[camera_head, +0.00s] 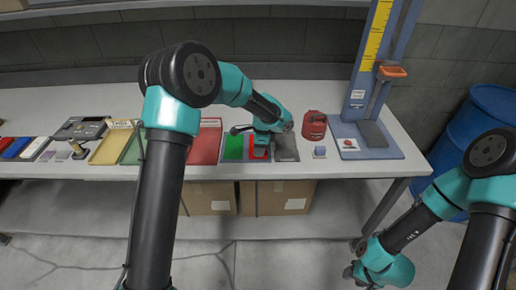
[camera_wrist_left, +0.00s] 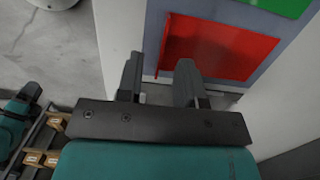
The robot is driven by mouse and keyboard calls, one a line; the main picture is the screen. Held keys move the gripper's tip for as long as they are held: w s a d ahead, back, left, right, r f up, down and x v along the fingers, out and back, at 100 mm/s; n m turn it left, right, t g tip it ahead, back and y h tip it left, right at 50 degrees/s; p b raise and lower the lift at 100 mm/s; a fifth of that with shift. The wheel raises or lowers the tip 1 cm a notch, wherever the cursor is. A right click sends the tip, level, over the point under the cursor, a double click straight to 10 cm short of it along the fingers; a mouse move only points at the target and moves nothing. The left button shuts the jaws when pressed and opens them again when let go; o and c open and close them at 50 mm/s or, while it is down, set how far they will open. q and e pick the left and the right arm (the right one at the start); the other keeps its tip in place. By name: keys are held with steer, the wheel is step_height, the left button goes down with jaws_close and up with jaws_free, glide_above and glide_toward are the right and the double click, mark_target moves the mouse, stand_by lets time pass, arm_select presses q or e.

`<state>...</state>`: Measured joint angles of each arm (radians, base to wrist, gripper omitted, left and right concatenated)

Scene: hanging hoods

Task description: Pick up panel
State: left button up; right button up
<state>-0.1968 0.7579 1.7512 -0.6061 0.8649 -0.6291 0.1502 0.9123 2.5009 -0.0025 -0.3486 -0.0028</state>
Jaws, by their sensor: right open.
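A red panel (camera_wrist_left: 220,48) lies on a grey-blue board (camera_wrist_left: 152,30) beside a green panel (camera_wrist_left: 285,5) in the left wrist view. In the head view the red panel (camera_head: 258,153) is partly hidden under my left gripper (camera_head: 260,136), and the green panel (camera_head: 233,147) is to its left. My left gripper (camera_wrist_left: 160,78) is open in its wrist view, with a clear gap between its fingers at the near edge of the red panel. The right finger overlaps that edge; contact is unclear. My right gripper (camera_head: 358,262) is open and empty, low in front of the table.
A red can (camera_head: 314,125) and a small blue block (camera_head: 319,152) stand to the right of the boards. A blue stand (camera_head: 384,140) with a yellow scale is further right. Red and green trays and small parts lie left. Cardboard boxes (camera_head: 283,198) are under the table.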

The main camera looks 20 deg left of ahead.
arm_select(q)
steer(key=shift+a+f, duration=0.1)
steer(key=shift+f, duration=1.45)
jaws_close()
